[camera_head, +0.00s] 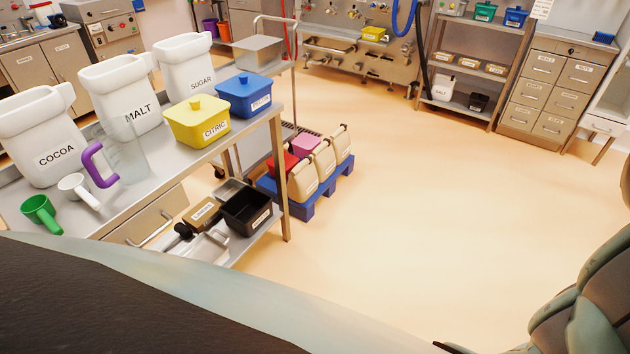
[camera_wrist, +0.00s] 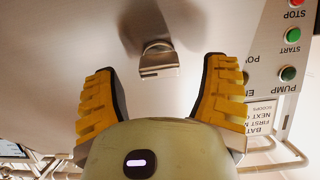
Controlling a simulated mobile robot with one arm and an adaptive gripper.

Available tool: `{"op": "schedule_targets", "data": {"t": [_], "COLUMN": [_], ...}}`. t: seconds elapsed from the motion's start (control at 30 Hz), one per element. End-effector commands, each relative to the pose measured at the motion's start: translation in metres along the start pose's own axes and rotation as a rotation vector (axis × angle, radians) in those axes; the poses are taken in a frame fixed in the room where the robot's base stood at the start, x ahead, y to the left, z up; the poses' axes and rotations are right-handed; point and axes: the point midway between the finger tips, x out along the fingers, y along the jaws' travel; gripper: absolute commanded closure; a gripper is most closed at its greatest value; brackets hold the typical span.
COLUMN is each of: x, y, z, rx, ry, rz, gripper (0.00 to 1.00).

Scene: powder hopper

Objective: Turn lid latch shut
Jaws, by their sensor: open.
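In the wrist view, a small metal latch-like piece (camera_wrist: 158,60) with a rounded top and a flat lower edge stands out from a pale, smooth surface (camera_wrist: 60,35). My gripper (camera_wrist: 161,72) is open, its two yellow ribbed fingers spread wide on the left and right. The metal piece shows between and slightly beyond the fingertips, and neither finger touches it. A dark, soft shadow lies on the surface above it. Whether it is turned open or shut I cannot tell. The head view shows neither the latch nor my gripper.
In the wrist view, a control panel (camera_wrist: 270,60) with red and green buttons stands close right of the right finger; pale rails (camera_wrist: 285,155) lie below it. In the head view, a steel bench (camera_head: 165,160) with tubs and jugs stands left, and the middle floor (camera_head: 420,200) is clear.

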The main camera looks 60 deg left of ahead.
Motion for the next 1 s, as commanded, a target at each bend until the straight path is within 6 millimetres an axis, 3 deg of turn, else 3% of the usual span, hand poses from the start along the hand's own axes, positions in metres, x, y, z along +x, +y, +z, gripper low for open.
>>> {"op": "schedule_targets", "data": {"t": [0.2, 0.57, 1.0], "x": [0.0109, 0.0124, 0.0122], "y": [0.0011, 0.0009, 0.0006], "z": [0.0005, 0.0007, 0.0008], "rx": [0.0, 0.001, 0.0], "ry": [-0.002, -0.002, -0.002], "rz": [0.001, 0.0, 0.0], "gripper": [0.27, 0.24, 0.7]}}
